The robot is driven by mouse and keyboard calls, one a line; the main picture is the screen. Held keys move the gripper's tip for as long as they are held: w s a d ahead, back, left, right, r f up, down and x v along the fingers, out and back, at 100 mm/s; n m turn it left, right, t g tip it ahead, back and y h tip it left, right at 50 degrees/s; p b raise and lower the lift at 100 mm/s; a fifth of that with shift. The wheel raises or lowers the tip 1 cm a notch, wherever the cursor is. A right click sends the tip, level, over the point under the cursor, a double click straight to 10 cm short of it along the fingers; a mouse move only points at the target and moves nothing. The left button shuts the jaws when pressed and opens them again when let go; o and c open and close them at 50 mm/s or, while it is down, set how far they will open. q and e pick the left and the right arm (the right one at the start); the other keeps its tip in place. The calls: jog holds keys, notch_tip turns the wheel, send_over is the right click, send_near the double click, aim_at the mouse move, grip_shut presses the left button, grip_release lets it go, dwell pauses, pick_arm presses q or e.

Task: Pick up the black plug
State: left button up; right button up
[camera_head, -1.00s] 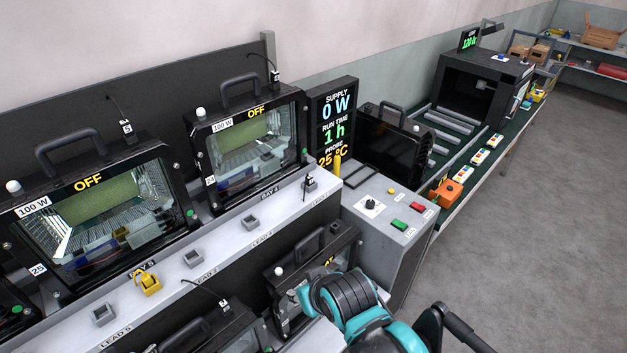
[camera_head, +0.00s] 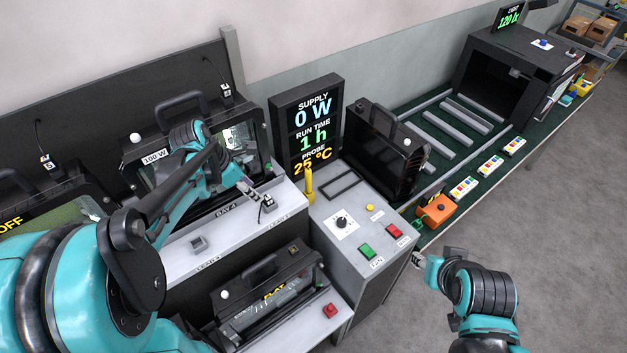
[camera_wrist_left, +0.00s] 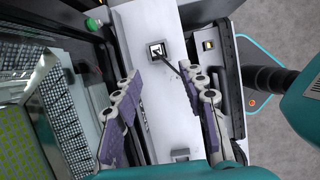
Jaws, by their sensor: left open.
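A small black plug (camera_head: 268,203) stands in a socket on the white ledge (camera_head: 230,228), near its right end. In the left wrist view the black plug (camera_wrist_left: 157,50) sits in a square grey socket, with a dark cable running from it down and to the right. My left gripper (camera_head: 250,189) is just left of and behind the plug in the head view. In the left wrist view its fingers (camera_wrist_left: 162,100) are spread apart, with the plug beyond them and nothing held. My right gripper (camera_head: 418,260) is far right, near the control box; its jaws are too small to judge.
Floodlight housings stand behind the ledge, partly hidden by my left arm, and another (camera_head: 270,283) sits below it. A supply display (camera_head: 306,125) and yellow post (camera_head: 309,185) stand close right of the plug. A control box (camera_head: 365,225) and conveyor (camera_head: 440,130) lie further right.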

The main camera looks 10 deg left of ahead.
aim_at(267, 198)
pick_arm(q)
jog(key=x, duration=0.2)
jog(key=b+x, duration=0.1)
jog(key=x, duration=0.2)
jog(key=w+x, duration=0.1)
jog(key=x, duration=0.1)
jog(key=shift+d+b, duration=0.3)
jog(key=shift+b, duration=0.1)
jog(key=shift+w+f, duration=0.15)
jog(key=shift+f, duration=0.15)
grip_shut()
